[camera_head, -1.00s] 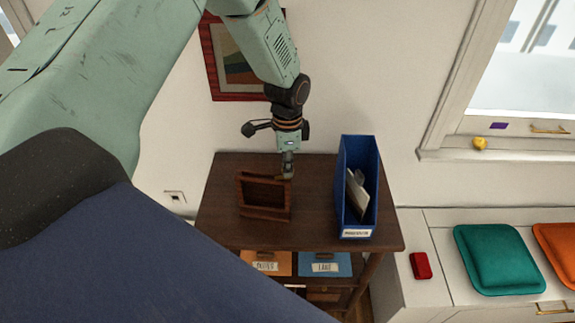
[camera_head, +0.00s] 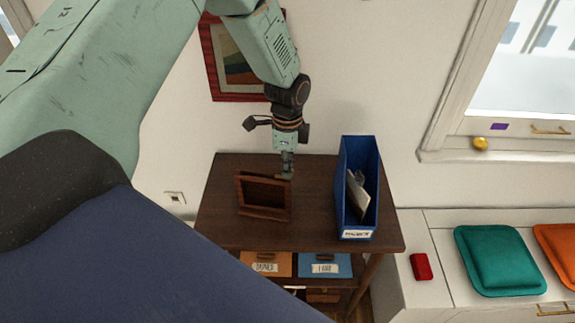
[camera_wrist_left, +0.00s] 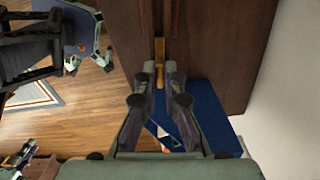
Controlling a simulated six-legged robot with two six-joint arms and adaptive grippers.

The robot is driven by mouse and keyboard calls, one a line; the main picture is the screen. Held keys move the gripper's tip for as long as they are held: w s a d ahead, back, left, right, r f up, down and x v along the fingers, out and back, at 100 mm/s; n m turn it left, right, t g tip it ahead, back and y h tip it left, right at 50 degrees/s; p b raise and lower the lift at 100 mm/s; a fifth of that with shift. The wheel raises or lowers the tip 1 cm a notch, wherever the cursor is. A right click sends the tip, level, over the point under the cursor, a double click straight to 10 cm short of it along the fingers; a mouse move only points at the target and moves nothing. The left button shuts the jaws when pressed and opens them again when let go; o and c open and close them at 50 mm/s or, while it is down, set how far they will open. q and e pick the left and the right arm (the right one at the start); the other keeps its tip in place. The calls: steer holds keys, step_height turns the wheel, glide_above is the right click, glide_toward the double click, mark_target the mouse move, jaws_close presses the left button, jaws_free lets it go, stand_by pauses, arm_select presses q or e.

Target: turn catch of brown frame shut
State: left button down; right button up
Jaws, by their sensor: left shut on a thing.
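The brown frame (camera_head: 264,197) stands near the left of the dark wooden table top, tilted a little. My left gripper (camera_head: 288,173) comes down at the frame's back right corner. In the left wrist view, the brass-coloured catch (camera_wrist_left: 158,56) sits at the edge of the brown frame (camera_wrist_left: 168,18). The fingertips of my left gripper (camera_wrist_left: 158,72) are on either side of the catch, shut on it. In the head view the catch is small and mostly hidden by the fingers. My right gripper is not in view.
A blue file holder (camera_head: 356,190) with papers stands on the table (camera_head: 318,215) to the right of the frame. A framed picture (camera_head: 232,62) hangs on the wall behind my arm. The table top between frame and holder is clear.

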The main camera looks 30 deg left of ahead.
arm_select(q)
steer(key=c, duration=1.5)
jaws_free()
steer(key=shift+o, duration=0.2)
steer(key=shift+r, duration=0.15)
step_height(320, 180, up, 12)
